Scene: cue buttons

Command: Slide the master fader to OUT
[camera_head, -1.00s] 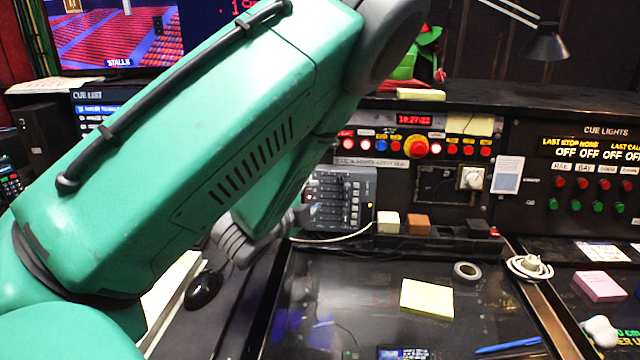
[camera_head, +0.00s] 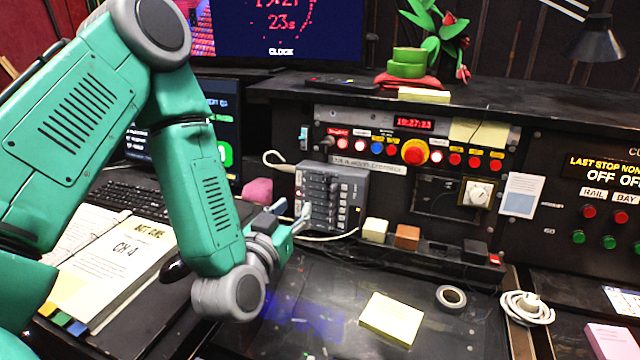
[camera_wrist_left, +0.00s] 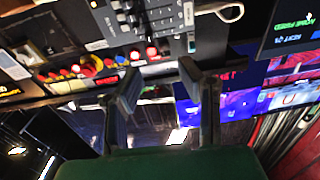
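A small grey fader box (camera_head: 345,208) with rows of sliders and buttons stands at the foot of the black console. It also shows upside down at the top of the left wrist view (camera_wrist_left: 150,14). Which slider is the master fader, and any OUT marking, are too small to tell. My left gripper (camera_head: 292,211) is just left of and in front of the box, its fingers pointing at it and partly covering its lower left. In the left wrist view the two fingers (camera_wrist_left: 160,85) stand apart with nothing between them. My right gripper is out of view.
A white cable (camera_head: 325,238) runs along the box's front. A cream block (camera_head: 375,230) and a brown block (camera_head: 407,237) stand to its right. A pink object (camera_head: 258,190) sits to its left. A prompt book (camera_head: 112,262) lies left; yellow notes (camera_head: 391,319) lie on the dark desk.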

